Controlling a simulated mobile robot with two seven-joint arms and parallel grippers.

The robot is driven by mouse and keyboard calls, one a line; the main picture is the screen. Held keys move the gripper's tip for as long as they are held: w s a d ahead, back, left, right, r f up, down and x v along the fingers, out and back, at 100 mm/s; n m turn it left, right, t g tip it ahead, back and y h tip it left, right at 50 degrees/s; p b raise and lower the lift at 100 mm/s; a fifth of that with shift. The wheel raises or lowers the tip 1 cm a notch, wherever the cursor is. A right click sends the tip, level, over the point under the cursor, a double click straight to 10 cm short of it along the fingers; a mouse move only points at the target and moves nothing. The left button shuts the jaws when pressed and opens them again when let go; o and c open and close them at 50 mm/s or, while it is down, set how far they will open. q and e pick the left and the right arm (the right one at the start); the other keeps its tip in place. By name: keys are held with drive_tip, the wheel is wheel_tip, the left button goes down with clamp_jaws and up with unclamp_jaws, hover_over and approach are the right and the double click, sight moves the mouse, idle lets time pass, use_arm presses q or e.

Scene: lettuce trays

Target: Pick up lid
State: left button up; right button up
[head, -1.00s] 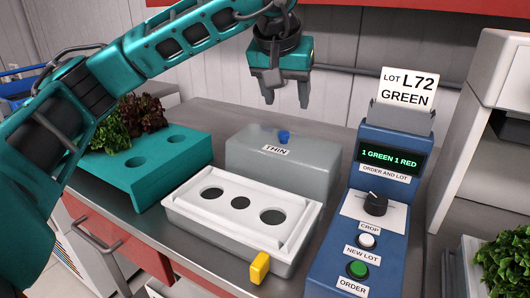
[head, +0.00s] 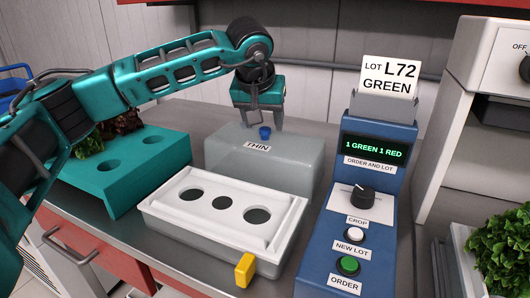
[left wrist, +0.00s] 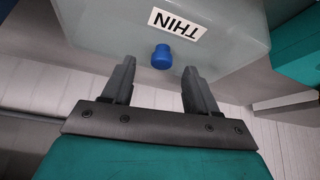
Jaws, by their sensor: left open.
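The lid is a grey, translucent box-shaped cover (head: 290,165) labelled THIN, with a small blue knob (head: 265,132) on top. It stands on the counter behind the white tray. My left gripper (head: 265,122) is open just above the knob in the head view. In the left wrist view, the blue knob (left wrist: 162,57) lies ahead of and between the open fingertips (left wrist: 158,68), and the THIN lid (left wrist: 220,40) fills the upper middle. I cannot tell whether the fingers touch the knob. My right gripper is not in view.
A white tray (head: 165,205) with three holes and a yellow tab (head: 245,270) sits in front of the lid. A teal holed block (head: 85,178) with lettuce is at left. A blue control panel (head: 325,235) stands at right. Green lettuce (head: 500,245) is at lower right.

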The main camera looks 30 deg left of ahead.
use_arm(q)
drive_tip(key=shift+x, duration=1.45)
drive_tip(key=shift+a, duration=0.1)
drive_tip(key=shift+c, duration=0.3)
clamp_jaws()
